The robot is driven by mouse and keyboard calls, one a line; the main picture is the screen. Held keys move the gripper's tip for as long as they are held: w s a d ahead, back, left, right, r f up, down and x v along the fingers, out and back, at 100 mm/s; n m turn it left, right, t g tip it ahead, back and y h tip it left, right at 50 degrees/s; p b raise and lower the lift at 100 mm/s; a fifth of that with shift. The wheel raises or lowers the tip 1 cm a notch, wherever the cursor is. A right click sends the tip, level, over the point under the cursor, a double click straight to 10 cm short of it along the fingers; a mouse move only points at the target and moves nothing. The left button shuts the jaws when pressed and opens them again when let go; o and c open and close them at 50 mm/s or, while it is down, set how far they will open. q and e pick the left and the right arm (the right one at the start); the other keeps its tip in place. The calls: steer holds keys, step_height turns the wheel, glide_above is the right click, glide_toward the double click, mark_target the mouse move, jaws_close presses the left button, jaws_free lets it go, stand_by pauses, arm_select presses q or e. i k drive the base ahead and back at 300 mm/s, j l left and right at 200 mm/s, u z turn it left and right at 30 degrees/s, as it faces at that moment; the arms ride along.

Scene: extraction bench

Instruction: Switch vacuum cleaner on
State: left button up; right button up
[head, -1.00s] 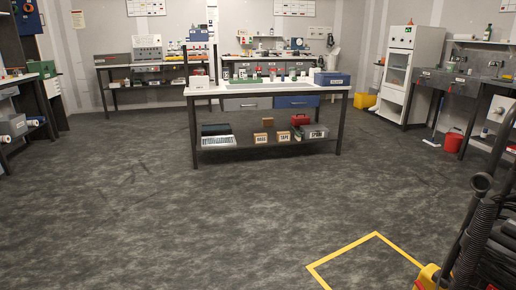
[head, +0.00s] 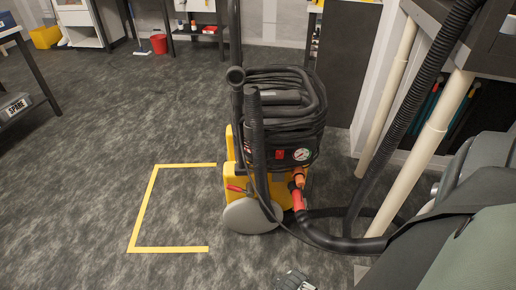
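The vacuum cleaner (head: 275,165), black and yellow with grey wheels, stands upright on the floor at the middle of the head view. A small red switch (head: 279,154) shows on its dark front panel, beside a round gauge (head: 301,155). I cannot tell the switch's position. A black hose (head: 345,243) joins it low down at a red and orange fitting (head: 298,197). Coiled black hose or cable lies over its top.
A yellow floor outline (head: 145,208) lies left of the cleaner, with clear floor around it. Pale pipes (head: 425,150) and a bench stand at right. A large grey-green form fills the lower right. A small dark grey part is cut off at the bottom edge.

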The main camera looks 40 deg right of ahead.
mark_target(280, 154)
steer(key=i+j+z, duration=0.2)
steer(key=z, duration=0.2)
steer(key=i+j+z, duration=0.2)
steer(key=z, duration=0.2)
steer(key=i+j+z, duration=0.15)
steer(key=j+z, duration=0.25)
steer(key=i+j+z, duration=0.15)
steer(key=j+z, duration=0.15)
steer(key=i+j+z, duration=0.25)
steer(key=j, duration=0.2)
steer(key=k, duration=0.1)
